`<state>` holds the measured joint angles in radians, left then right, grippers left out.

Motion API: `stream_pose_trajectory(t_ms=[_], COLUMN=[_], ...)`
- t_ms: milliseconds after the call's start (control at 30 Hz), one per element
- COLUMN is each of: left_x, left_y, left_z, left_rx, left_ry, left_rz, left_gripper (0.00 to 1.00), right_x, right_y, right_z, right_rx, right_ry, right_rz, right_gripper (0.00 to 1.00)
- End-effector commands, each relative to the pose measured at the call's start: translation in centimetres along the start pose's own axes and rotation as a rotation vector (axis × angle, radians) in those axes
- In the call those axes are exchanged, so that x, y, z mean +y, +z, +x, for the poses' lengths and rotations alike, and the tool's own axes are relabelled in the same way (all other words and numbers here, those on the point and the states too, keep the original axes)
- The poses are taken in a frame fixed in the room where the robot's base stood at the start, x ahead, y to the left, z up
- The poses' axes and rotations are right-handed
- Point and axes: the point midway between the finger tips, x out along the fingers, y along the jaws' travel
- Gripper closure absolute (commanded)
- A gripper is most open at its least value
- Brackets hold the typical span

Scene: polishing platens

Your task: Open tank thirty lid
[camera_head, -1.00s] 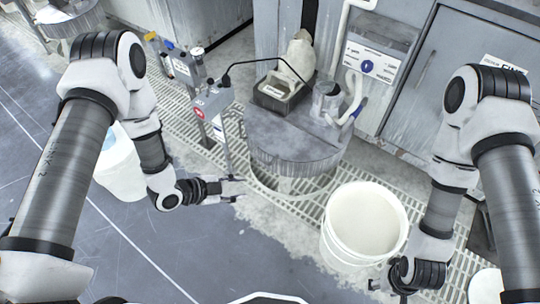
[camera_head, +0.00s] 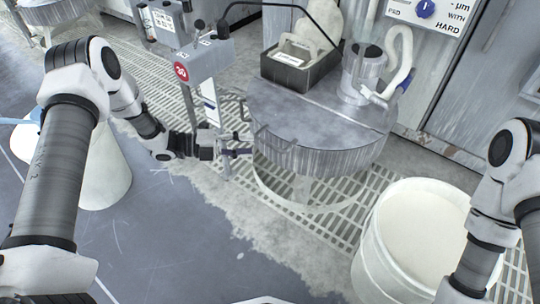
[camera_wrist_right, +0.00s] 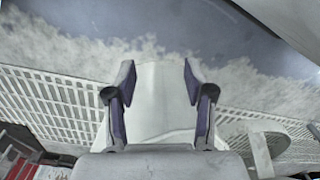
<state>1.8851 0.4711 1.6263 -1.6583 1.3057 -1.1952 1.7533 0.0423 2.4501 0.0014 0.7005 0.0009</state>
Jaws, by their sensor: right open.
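Tank thirty is the round tank whose grey metal lid (camera_head: 318,122) lies flat on top, in the middle of the head view; a red "30" label (camera_head: 181,71) is on the grey post at its left. A thin dark handle-like bar (camera_head: 272,138) shows at the lid's front left. My left gripper (camera_head: 240,148) is just left of the lid's edge, fingers apart, with nothing visibly held. Whether it touches the lid is unclear. My right gripper (camera_wrist_right: 160,85) is open and empty in the right wrist view; the head view cuts it off.
A black tray (camera_head: 300,72) and a clear cylinder with a hose (camera_head: 362,72) sit on the tank top. Grey floor (camera_head: 190,250) in front is clear.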

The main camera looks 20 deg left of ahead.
Motion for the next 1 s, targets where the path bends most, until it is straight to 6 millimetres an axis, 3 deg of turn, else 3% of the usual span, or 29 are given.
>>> stream_pose_trajectory(t_ms=[300, 633, 667, 767, 1000], left_x=[0.3, -0.1, -0.1, -0.1, -0.2], left_y=[-0.1, -0.1, -0.1, -0.1, -0.1], left_z=[5.9, 7.0, 7.0, 7.0, 7.0], left_rx=[0.003, -0.001, -0.001, 0.000, 0.000], left_ry=[0.002, 0.001, 0.001, 0.001, 0.002], left_rz=[0.001, -0.002, -0.002, -0.002, -0.002], left_gripper=[0.61, 0.61, 0.64, 1.00, 1.00], right_x=[0.1, 0.1, 0.1, 0.1, 0.1], right_y=[-0.1, -0.2, -0.2, -0.2, -0.2], right_z=[3.2, 3.3, 3.3, 3.3, 3.2], right_rx=[0.004, 0.005, 0.005, 0.005, 0.004], right_ry=[0.001, 0.001, 0.001, 0.001, 0.001], right_rz=[0.006, 0.008, 0.008, 0.008, 0.008], right_gripper=[0.47, 0.47, 0.47, 0.47, 0.47])
